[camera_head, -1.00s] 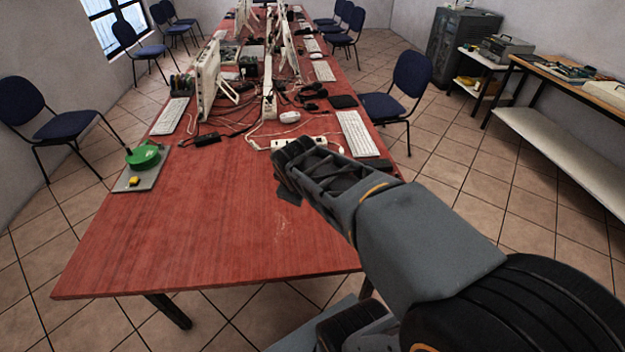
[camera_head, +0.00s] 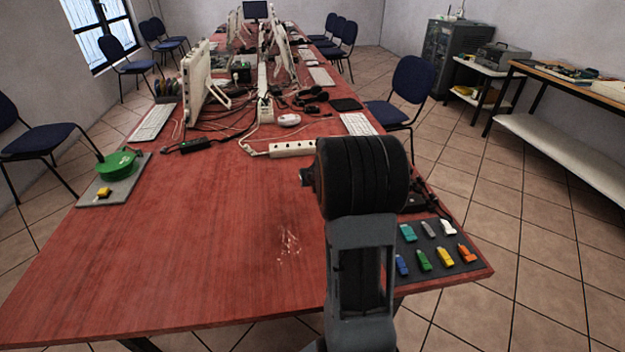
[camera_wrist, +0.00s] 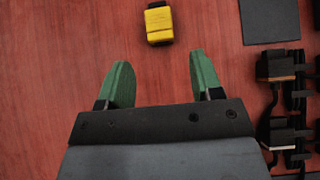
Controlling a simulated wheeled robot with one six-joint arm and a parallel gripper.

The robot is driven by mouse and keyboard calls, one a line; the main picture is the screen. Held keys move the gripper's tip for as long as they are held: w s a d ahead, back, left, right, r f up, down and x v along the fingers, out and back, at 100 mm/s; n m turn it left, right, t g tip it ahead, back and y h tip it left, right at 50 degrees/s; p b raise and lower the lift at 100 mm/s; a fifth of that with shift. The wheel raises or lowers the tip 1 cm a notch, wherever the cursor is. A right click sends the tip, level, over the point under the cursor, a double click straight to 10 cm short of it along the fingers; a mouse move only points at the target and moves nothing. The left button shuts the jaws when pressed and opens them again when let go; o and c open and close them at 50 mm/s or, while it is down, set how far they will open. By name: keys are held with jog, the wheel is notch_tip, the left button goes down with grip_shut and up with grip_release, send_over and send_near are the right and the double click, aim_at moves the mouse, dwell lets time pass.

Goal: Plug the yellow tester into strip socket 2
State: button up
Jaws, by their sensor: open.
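A yellow block with a dark end, which fits the yellow tester (camera_wrist: 158,24), lies on the red table in the wrist view. My gripper (camera_wrist: 162,75) is open and empty, its green fingertips apart and short of the block, which lies beyond and roughly between them. In the head view my arm hides the gripper and this block. The white power strip (camera_head: 292,148) lies across the table behind my arm, its right end hidden. I cannot tell which of its sockets is number 2.
A dark board (camera_head: 471,268) with several coloured sticks lies at the table's right edge. A grey plate (camera_head: 120,190) at left holds a green reel (camera_head: 117,164) and a small yellow piece (camera_head: 103,193). Black adapters (camera_wrist: 280,132) stand right of my gripper. The table's left-front area is clear.

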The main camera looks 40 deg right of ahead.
jog(key=shift+b+x, duration=0.8)
jog(key=shift+x, duration=2.7)
jog(key=c, duration=1)
notch_tip(320, 180, up, 7)
jog(key=p, duration=0.7)
jog(key=shift+c, duration=0.3)
